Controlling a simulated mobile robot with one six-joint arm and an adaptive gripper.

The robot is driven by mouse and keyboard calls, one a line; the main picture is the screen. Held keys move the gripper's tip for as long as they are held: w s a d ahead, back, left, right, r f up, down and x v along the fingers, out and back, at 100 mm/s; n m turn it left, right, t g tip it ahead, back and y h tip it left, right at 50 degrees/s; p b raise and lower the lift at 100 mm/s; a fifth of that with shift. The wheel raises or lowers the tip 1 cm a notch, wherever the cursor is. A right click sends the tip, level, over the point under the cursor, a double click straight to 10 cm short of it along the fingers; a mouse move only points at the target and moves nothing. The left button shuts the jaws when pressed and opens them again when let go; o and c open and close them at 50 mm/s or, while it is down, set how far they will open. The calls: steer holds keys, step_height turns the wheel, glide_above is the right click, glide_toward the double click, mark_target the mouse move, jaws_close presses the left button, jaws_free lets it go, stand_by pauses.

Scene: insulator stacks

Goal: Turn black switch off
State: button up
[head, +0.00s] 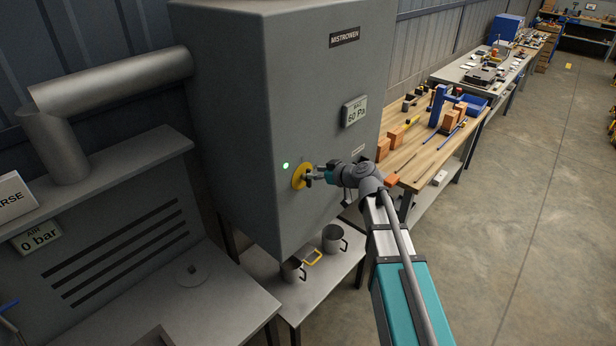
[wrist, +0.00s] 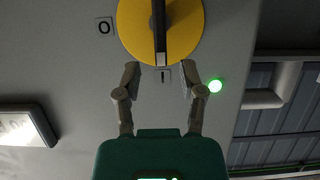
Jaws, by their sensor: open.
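The black switch (wrist: 159,28) is a dark bar across a round yellow plate (wrist: 186,28) on the grey cabinet. In the wrist view its pale tip points down at the "I" label (wrist: 163,76). A "0" label (wrist: 104,27) sits left of the plate. My gripper (wrist: 160,72) is open, its two fingers apart on either side of the "I" label, just below the switch tip. In the head view my gripper (head: 317,175) is right at the yellow plate (head: 299,177) and partly hides the switch. I cannot tell whether the fingers touch it.
A green light (head: 285,166) glows beside the plate. The cabinet (head: 235,120) carries a "60 Pa" display (head: 355,111). Below stands a low table (head: 313,289) with two metal mugs. A wooden workbench (head: 427,146) with tools is to the right.

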mark_target(311, 172)
steer(key=shift+b+x, duration=0.45)
steer(key=shift+x, duration=1.35)
jaws_close()
